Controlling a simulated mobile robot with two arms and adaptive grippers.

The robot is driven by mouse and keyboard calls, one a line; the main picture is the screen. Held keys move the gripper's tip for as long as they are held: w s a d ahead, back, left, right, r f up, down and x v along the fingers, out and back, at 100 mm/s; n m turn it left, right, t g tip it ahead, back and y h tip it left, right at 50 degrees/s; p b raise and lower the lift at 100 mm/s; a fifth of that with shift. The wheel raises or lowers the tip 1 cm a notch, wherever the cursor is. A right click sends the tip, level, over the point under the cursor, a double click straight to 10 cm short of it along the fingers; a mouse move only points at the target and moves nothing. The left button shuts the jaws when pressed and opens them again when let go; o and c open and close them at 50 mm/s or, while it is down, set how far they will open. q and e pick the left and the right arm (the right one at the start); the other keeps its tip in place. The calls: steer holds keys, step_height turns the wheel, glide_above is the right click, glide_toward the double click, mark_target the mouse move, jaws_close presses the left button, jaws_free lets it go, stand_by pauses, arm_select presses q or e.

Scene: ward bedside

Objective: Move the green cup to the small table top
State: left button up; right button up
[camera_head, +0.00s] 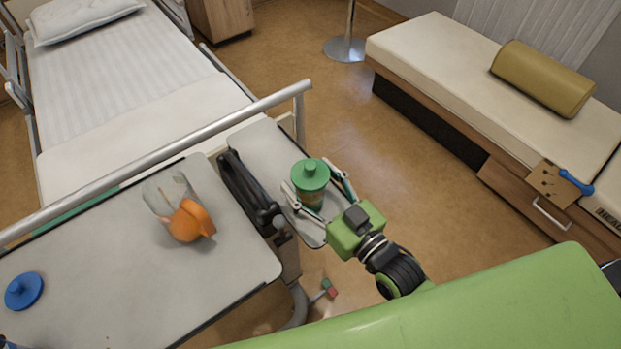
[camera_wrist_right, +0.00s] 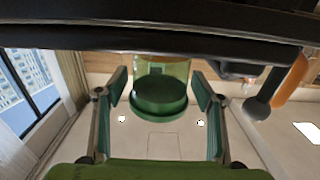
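The green cup (camera_head: 310,175), with a green lid and a see-through yellowish body, is upright at the small table top (camera_head: 262,143), over its right part. I cannot tell if its base touches the surface. My right gripper (camera_head: 318,188) reaches in from the lower right, its fingers on either side of the cup. In the right wrist view the green cup (camera_wrist_right: 159,97) sits between the fingertips of the right gripper (camera_wrist_right: 160,92), with a visible gap on each side, so the gripper is open. My left gripper is not in view.
A larger overbed table (camera_head: 110,265) at left holds a clear jug with an orange lid (camera_head: 188,220) and a blue lidded item (camera_head: 24,291). A dark hinged arm (camera_head: 248,190) stands between the tops. A bed rail (camera_head: 170,155) runs behind.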

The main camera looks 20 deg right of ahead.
steer(key=shift+r, duration=0.15)
steer(key=b+v, duration=0.1)
steer(key=v, duration=1.1)
stand_by(0.5)
